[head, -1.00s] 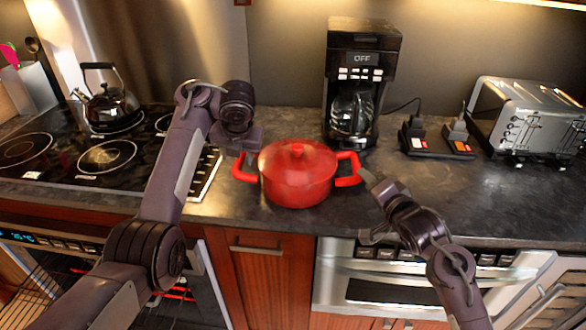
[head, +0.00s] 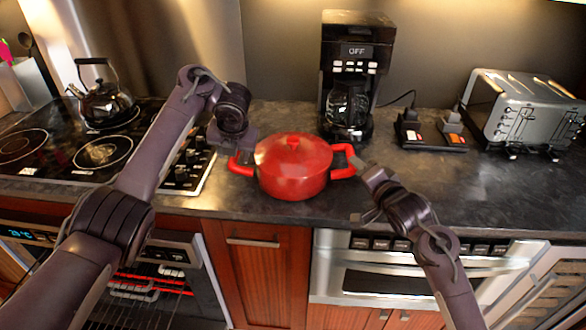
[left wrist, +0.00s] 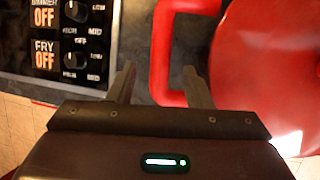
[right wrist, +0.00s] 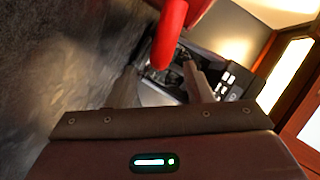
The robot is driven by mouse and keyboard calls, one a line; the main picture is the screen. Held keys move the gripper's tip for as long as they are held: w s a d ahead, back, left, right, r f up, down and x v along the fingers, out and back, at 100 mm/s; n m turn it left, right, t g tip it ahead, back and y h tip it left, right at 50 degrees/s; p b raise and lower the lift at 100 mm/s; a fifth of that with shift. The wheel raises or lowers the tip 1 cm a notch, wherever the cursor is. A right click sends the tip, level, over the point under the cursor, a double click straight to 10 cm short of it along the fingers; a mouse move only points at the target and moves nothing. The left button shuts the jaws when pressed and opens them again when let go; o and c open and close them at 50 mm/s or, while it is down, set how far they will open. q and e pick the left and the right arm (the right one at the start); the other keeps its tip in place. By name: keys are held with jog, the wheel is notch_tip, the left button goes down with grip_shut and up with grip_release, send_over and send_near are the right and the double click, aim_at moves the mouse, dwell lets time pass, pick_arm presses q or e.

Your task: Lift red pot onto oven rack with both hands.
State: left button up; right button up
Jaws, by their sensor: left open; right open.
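The red pot (head: 293,168), with its lid on, sits upright on the dark counter. My left gripper (head: 240,148) is open at the pot's left handle (head: 240,166). In the left wrist view, that handle (left wrist: 165,50) appears between the spread fingers (left wrist: 160,82). My right gripper (head: 362,172) is open beside the right handle (head: 347,160). In the right wrist view, the handle's end (right wrist: 171,48) appears between its fingers (right wrist: 163,85). Neither grips the pot. The oven (head: 160,290) at lower left shows its rack and glowing red bars, partly hidden by my left arm.
A coffee maker (head: 352,70) stands behind the pot. A kettle (head: 103,100) is on the stovetop (head: 60,135) at left. A toaster (head: 525,108) and a power strip (head: 430,135) are at right. Bare counter (head: 470,190) lies right of the pot.

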pick_arm(q)
jog(key=shift+x, duration=2.6)
pick_arm(e)
jog(key=shift+x, duration=2.65)
pick_arm(q)
jog(key=shift+c, duration=0.4)
pick_arm(e)
jog(key=shift+c, duration=0.4)
pick_arm(q)
grip_shut()
pick_arm(e)
grip_shut()
pick_arm(q)
jog(key=shift+w+r, duration=0.15)
jog(key=shift+r, duration=0.15)
pick_arm(e)
jog(key=shift+r, duration=0.35)
pick_arm(q)
jog(key=shift+w, duration=0.1)
pick_arm(e)
jog(key=shift+w, duration=0.15)
